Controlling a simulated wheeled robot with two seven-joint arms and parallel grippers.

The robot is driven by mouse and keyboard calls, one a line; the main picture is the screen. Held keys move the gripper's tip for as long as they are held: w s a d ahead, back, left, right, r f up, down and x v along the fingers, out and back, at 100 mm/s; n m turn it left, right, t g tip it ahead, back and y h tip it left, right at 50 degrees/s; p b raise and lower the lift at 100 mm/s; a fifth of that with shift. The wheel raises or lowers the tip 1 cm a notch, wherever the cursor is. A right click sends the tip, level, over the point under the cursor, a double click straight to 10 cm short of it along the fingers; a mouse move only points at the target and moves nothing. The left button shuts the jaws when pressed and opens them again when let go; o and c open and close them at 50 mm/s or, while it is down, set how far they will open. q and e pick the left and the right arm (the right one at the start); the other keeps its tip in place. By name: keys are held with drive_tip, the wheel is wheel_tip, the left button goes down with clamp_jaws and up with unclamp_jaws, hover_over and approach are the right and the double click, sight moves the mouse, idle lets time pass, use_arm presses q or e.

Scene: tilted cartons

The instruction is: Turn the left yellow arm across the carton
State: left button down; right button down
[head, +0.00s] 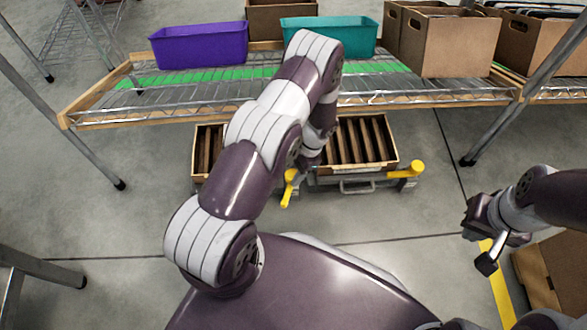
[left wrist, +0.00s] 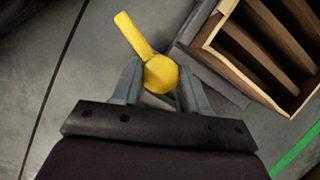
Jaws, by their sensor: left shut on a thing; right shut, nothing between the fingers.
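The left yellow arm (head: 288,190) sits at the front of the grey carton stand, its bar pointing toward me, off the carton. In the left wrist view its round end (left wrist: 160,74) is between the fingers of my left gripper (left wrist: 158,88), which is shut on it; the bar points up and left. In the head view my left arm hides most of that gripper. The carton (head: 375,150) has brown dividers inside; its rim also shows in the left wrist view (left wrist: 212,38). My right gripper (head: 486,263) is shut and empty, far right.
A wire shelf (head: 430,90) stands above and behind, holding a purple bin (head: 198,47), a teal bin (head: 350,35) and brown boxes (head: 450,45). Another carton part (head: 205,148) shows left of my arm. A cardboard box (head: 545,275) is at lower right.

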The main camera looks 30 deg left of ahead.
use_arm(q)
drive_tip(key=m+p, duration=0.2)
drive_tip(key=shift+d+r+m+t+y, duration=0.1)
drive_tip(key=shift+r+m+t+y, duration=0.2)
drive_tip(key=shift+t, duration=0.1)
drive_tip(key=m+p, duration=0.1)
drive_tip(key=m+t+p, duration=0.1)
drive_tip(key=m, duration=0.1)
drive_tip(key=shift+s+f+m+y, duration=0.15)
drive_tip(key=shift+m+y, duration=0.15)
drive_tip(key=shift+y, duration=0.1)
drive_tip(key=m+t+p, duration=0.1)
drive_tip(key=m, duration=0.2)
drive_tip(key=shift+m+t, duration=0.3)
drive_tip(key=shift+s+f+m+t+p, duration=0.15)
drive_tip(key=shift+m+t+p, duration=0.45)
drive_tip(key=shift+m, duration=1.3)
drive_tip(key=c, duration=0.6)
unclamp_jaws()
